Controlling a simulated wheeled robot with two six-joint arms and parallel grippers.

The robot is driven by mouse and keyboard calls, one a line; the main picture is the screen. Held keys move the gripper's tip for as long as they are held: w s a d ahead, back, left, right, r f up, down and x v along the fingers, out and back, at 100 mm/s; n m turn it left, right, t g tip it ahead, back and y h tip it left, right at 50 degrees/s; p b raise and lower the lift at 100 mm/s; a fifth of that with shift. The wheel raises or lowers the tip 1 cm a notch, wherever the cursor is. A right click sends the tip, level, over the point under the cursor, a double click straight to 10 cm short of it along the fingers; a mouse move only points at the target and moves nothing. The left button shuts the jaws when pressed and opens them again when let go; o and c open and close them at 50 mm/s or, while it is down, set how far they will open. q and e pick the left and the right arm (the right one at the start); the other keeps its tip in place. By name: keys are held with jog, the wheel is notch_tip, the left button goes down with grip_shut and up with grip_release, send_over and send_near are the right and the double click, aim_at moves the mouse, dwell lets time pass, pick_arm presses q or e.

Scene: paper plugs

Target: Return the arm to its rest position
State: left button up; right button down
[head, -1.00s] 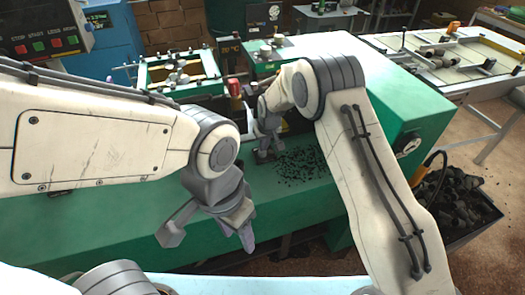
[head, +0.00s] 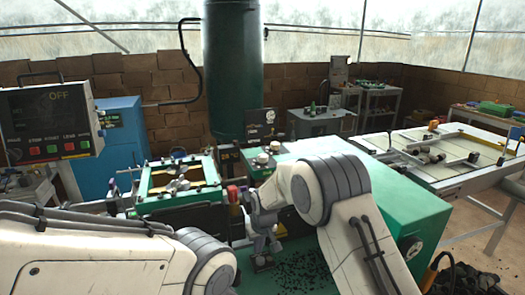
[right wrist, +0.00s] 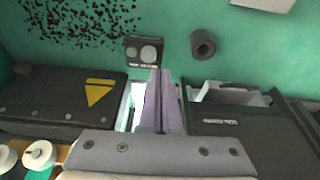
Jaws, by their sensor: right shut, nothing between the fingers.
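My right arm comes in from the right in the head view, and its gripper (head: 263,262) points down close over the green machine bed. In the right wrist view its two pale purple fingers (right wrist: 160,105) are together with nothing between them. A short dark hollow cylinder (right wrist: 202,43) lies apart from the fingers on the green surface. My left arm fills the lower left of the head view; its gripper is below the picture edge and hidden.
Black crumbs (head: 300,270) lie on the green bed beside the right gripper. A green-framed press (head: 180,185) stands to the left. A control box (head: 50,125) reads OFF. In the wrist view, a dark box with a yellow triangle (right wrist: 100,95) and an open-topped bin (right wrist: 235,97) flank the fingers.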

jog(key=s+a+r+n+g, duration=0.1)
jog(key=s+r, duration=0.5)
jog(key=s, duration=0.3)
jog(key=s+r+n, duration=0.1)
jog(key=s+r, duration=0.6)
jog(key=s, duration=0.2)
jog(key=s+d+r+g, duration=0.1)
jog(key=s+d, duration=0.2)
jog(key=s, duration=0.7)
jog(key=s+d+r+n+g, duration=0.1)
jog(key=s+d, duration=0.3)
jog(key=s, duration=0.6)
jog(key=shift+s, duration=0.2)
jog(key=shift+d, duration=0.1)
